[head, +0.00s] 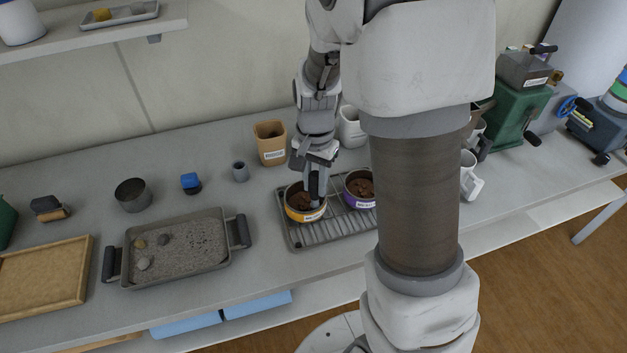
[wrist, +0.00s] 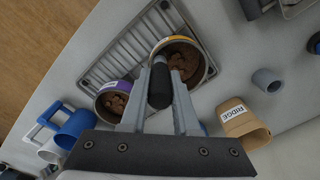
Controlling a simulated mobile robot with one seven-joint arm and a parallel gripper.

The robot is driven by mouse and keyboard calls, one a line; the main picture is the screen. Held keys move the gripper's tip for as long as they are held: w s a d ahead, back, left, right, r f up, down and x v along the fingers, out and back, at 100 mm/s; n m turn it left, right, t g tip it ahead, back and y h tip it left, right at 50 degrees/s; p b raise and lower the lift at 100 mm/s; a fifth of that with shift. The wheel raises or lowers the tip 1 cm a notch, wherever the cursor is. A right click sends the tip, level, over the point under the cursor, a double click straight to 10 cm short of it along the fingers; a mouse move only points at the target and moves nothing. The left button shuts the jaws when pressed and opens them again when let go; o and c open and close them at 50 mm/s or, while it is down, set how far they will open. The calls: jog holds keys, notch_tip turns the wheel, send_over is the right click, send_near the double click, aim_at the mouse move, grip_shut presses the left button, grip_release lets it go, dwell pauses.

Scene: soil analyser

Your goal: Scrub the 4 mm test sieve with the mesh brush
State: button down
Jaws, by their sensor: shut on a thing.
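My gripper (head: 316,178) points down over a round yellow-banded vessel (head: 305,216) that holds brown clods. In the wrist view my gripper (wrist: 160,82) is shut on a dark cylindrical handle (wrist: 159,88). Its lower end is hidden, so I cannot tell whether it is the mesh brush or whether it touches the clods. The yellow-banded vessel also shows in the wrist view (wrist: 207,72). A purple-banded vessel (head: 362,203) with brown clods stands beside it. Their labels are too small to read, so I cannot tell which is the 4 mm sieve.
Both vessels stand on a wire rack (head: 300,238). Left of it are a grey tray (head: 200,262) with stones, a blue-topped piece (head: 190,181), a dark-and-wood block (head: 48,208) and a grey cylinder (head: 132,195). A tan cup (head: 270,143) stands behind the rack.

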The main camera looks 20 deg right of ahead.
dwell(0.3)
jog(key=shift+w+a, duration=0.3)
jog(key=shift+w, duration=0.3)
jog(key=shift+w+a, duration=0.25)
jog(key=shift+w, duration=0.3)
jog(key=shift+w+a+p, duration=0.25)
jog(key=shift+w+p, duration=0.05)
jog(key=shift+w, duration=0.3)
jog(key=shift+w+a+p, duration=0.25)
jog(key=shift+w, duration=0.3)
jog(key=shift+r, duration=0.1)
notch_tip(320, 180, up, 8)
jog(key=p, duration=0.6)
